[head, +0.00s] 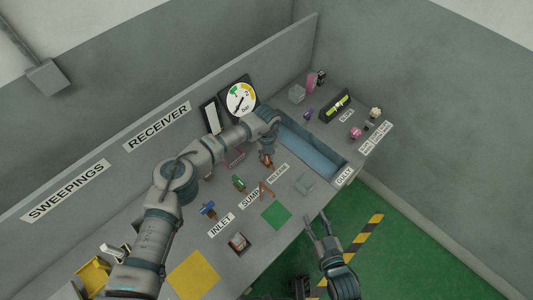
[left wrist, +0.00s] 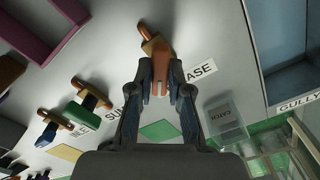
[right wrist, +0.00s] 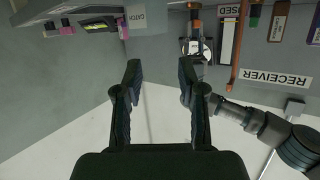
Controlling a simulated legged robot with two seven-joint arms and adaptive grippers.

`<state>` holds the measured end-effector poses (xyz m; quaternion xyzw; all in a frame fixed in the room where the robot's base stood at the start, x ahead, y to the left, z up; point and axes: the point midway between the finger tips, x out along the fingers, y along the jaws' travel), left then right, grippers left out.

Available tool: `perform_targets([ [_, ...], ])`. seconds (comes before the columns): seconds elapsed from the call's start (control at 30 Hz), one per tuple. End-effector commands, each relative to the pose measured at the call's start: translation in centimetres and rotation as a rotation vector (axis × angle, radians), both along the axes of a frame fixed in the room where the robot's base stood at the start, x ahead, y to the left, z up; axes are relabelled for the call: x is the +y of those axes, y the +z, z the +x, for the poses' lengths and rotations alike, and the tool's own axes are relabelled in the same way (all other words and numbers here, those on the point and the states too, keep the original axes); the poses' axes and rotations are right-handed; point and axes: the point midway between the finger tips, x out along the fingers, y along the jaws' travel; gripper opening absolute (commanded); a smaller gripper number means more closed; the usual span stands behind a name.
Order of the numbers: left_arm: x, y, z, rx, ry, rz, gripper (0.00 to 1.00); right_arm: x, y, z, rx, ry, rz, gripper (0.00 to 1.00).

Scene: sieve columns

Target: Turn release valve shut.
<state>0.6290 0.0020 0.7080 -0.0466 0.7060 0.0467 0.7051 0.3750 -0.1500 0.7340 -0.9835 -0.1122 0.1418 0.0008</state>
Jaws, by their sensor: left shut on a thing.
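The release valve (left wrist: 160,72) has an orange handle on a brass-coloured body; it stands behind the RELEASE label (head: 278,174). My left gripper (head: 267,155) reaches down over it, and in the left wrist view its fingers are closed on the orange handle. The fingers and wrist hide much of the valve in the head view. The green sump valve (head: 239,183) and blue inlet valve (head: 208,209) stand in a row to its left. My right gripper (head: 318,222) is open and empty, beyond the bench's front edge.
A dial gauge (head: 241,99) is on the back panel. A blue gully trough (head: 328,155) lies right of the release valve. A clear catch box (head: 305,184) stands near the front edge. A green square (head: 276,215) and yellow square (head: 194,275) mark the bench.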

Motion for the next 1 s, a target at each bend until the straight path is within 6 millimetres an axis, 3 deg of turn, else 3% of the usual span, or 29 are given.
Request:
perform_targets([
  [0.6, 0.0, 0.1, 0.2, -0.006, -0.578, -0.002, 0.0, 0.8, 3.0, 1.0, -0.206, 0.008, 0.057, 0.4],
  [1.0, -0.1, 0.2, 0.2, -0.01, -0.845, -0.002, 0.0, 1.1, 4.8, 1.2, -0.322, 0.007, 0.091, 0.4],
])
